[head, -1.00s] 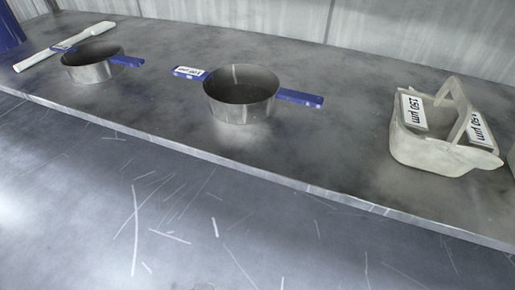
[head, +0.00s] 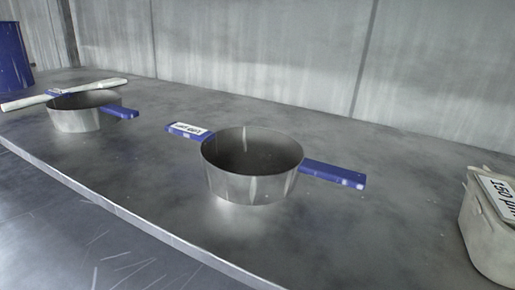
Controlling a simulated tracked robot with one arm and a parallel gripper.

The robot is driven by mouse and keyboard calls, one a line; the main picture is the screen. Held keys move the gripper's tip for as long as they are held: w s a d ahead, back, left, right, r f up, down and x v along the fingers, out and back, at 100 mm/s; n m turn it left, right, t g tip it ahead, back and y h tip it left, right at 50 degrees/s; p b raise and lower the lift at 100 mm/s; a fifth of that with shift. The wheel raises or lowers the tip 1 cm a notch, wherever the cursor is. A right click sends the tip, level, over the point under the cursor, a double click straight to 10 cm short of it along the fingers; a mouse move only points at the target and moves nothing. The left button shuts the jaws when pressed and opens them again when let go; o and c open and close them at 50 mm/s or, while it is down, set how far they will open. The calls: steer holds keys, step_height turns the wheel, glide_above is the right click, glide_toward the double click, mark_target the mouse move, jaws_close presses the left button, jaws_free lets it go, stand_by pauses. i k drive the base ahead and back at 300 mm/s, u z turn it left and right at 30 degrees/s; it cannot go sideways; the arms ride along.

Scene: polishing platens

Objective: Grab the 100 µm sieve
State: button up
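A round metal sieve (head: 252,188) with two blue handles stands upright on the shelf in the middle of the head view. Its left handle (head: 187,131) carries a white label that looks upside down; it seems to read 100 µm, but the print is small. A second metal sieve (head: 78,121) with blue handles stands farther left, and I cannot read any label on it. My gripper is not in view. Nothing visible touches the middle sieve.
A pale bin (head: 485,238) labelled 150 µm is cut off at the right edge. A grey wall (head: 260,50) backs the shelf. Its front edge (head: 150,228) drops to a scratched lower surface.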

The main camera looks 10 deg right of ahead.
mark_target(246, 165)
steer(key=z, duration=0.05)
steer(key=i, duration=0.85)
steer(key=u, duration=0.05)
